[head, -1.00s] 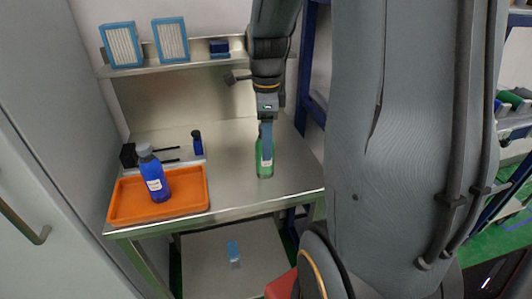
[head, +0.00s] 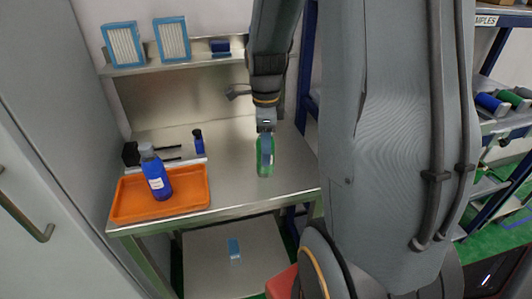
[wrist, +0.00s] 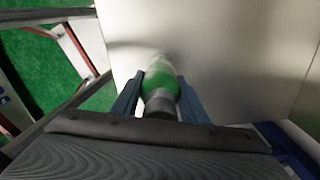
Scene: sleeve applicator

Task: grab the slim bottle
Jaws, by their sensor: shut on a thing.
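The slim bottle is green (head: 264,169) and stands upright at the right part of the steel table. In the wrist view its green body (wrist: 160,80) and grey neck sit between the two blue-grey fingers. My gripper (head: 267,150) comes down on it from above and is shut on it; the wrist view also shows my gripper (wrist: 158,92) with a finger on each side. The fingers hide part of the bottle in the head view. I cannot tell whether its base touches the table.
A blue bottle (head: 157,180) stands in an orange tray (head: 190,206) at the left of the table (head: 232,190). A small dark blue bottle (head: 198,142) and black tools are behind it. A shelf (head: 190,62) with two filters runs along the back. The table between tray and green bottle is clear.

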